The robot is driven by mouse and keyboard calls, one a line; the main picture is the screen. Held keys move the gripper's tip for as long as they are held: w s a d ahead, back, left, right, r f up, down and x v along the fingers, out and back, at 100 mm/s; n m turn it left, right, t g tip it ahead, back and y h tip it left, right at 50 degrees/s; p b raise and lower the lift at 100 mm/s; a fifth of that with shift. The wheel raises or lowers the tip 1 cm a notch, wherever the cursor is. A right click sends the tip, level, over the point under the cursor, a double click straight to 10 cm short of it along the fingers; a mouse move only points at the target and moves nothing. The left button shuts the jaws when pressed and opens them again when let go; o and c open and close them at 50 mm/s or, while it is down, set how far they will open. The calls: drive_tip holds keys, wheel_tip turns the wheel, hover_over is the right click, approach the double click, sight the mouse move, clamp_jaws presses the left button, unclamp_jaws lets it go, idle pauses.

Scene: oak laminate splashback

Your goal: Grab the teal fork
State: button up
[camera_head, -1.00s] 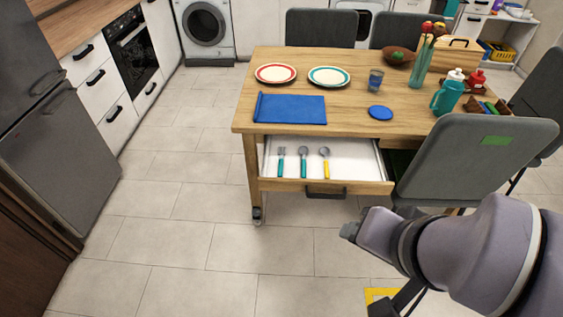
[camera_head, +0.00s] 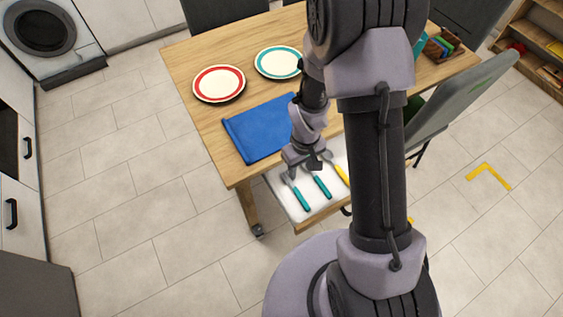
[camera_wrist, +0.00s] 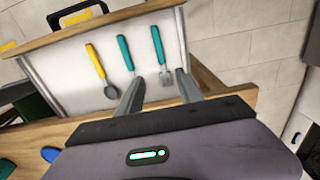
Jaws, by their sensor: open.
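The teal fork (camera_head: 299,193) lies in the open white drawer (camera_head: 287,209), leftmost of three pieces of cutlery. In the wrist view the fork (camera_wrist: 157,45) is on the right, its metal head toward my gripper. My gripper (camera_head: 305,169) is over the back of the drawer, pointing down at the cutlery and open. In the wrist view the fork's head shows between the two fingers of my gripper (camera_wrist: 159,77). The left finger is close to the head of the teal spoon (camera_wrist: 125,52). I cannot tell how high the fingertips are above the fork.
A yellow-handled spoon (camera_wrist: 95,62) lies beyond the teal spoon. The wooden table (camera_head: 200,128) above the drawer bears a blue folded cloth (camera_head: 262,131), a red-rimmed plate (camera_head: 219,83) and a teal-rimmed plate (camera_head: 277,62). A grey chair (camera_head: 460,95) stands right of the drawer.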

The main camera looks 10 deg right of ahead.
drive_tip(key=b, duration=0.4)
hover_over(299, 194)
drive_tip(key=f, duration=1)
drive_tip(key=shift+w+d, duration=0.1)
drive_tip(key=shift+d, duration=0.15)
drive_tip(key=f+b, duration=0.1)
drive_tip(key=f, duration=0.3)
drive_tip(key=f+b, duration=0.1)
drive_tip(key=f, duration=0.1)
drive_tip(key=shift+a+b, duration=0.25)
drive_tip(key=shift+b, duration=0.05)
drive_tip(key=shift+r, duration=0.15)
drive_tip(key=shift+c, duration=0.8)
clamp_jaws()
